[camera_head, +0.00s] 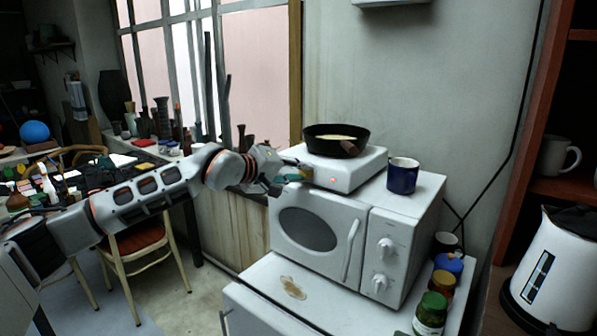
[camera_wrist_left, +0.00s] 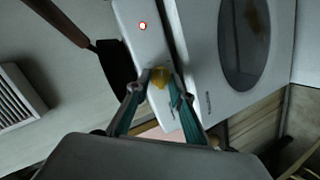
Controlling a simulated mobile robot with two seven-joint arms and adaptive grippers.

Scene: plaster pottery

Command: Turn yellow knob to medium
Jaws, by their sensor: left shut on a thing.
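The yellow knob (camera_wrist_left: 159,77) is on the front face of the white hot plate (camera_head: 345,172), near its left end. My left gripper (camera_head: 297,172) reaches in from the left at that front face. In the left wrist view its two teal fingers (camera_wrist_left: 160,88) are closed on the knob from both sides. The gripper largely hides the knob in the head view, and I cannot read its setting. A small red light (camera_wrist_left: 142,26) glows on the hot plate's front. My right gripper is not in view.
A dark pan (camera_head: 336,139) with yellowish food sits on the hot plate, its handle toward the front. The hot plate stands on a white microwave (camera_head: 318,229). A blue mug (camera_head: 402,175) stands to its right. Several jars and a white kettle (camera_head: 555,270) are farther right.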

